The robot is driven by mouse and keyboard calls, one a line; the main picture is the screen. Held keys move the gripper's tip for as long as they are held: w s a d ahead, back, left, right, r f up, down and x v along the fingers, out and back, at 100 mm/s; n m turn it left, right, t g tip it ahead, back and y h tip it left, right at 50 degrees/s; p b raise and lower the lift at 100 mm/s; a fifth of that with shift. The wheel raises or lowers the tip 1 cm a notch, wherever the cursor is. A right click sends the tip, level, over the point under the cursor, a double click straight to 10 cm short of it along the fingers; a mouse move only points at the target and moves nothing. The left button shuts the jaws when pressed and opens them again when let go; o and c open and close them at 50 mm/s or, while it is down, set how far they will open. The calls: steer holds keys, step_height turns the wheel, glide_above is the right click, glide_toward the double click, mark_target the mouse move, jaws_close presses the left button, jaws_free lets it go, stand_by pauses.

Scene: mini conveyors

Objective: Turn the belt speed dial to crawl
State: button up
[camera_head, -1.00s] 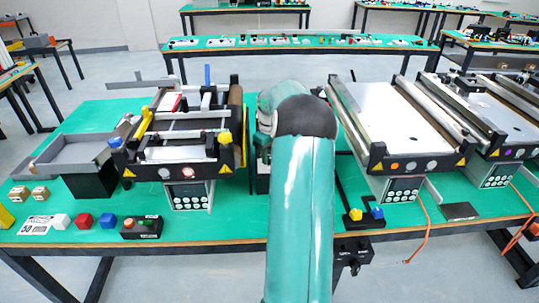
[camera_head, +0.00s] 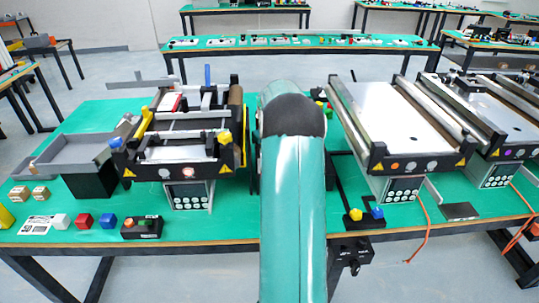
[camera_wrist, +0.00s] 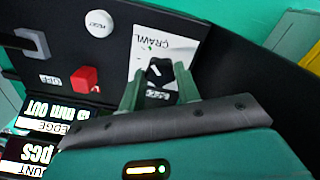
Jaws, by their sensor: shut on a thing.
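The belt speed dial (camera_wrist: 160,64) is a small black knob with a white mark on a white label plate in the wrist view. The word CRAWL shows at the upper end of the plate; a second word at the lower end is too small to read. My gripper (camera_wrist: 158,73) has its two green fingers on either side of the knob, shut on it. I cannot tell exactly which word the white mark points to. In the head view my own arm hides the gripper and the dial.
Near the dial on the black panel are a white RESET button (camera_wrist: 99,23), a red switch (camera_wrist: 86,79) marked OFF and a grey handle (camera_wrist: 33,44). Lit displays (camera_wrist: 40,125) are at lower left. Conveyors stand left (camera_head: 186,154) and right (camera_head: 400,110) of my arm.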

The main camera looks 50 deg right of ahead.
steer(key=o, duration=1)
steer(key=shift+c, duration=0.2)
step_height(320, 180, up, 14)
steer(key=shift+f, duration=0.1)
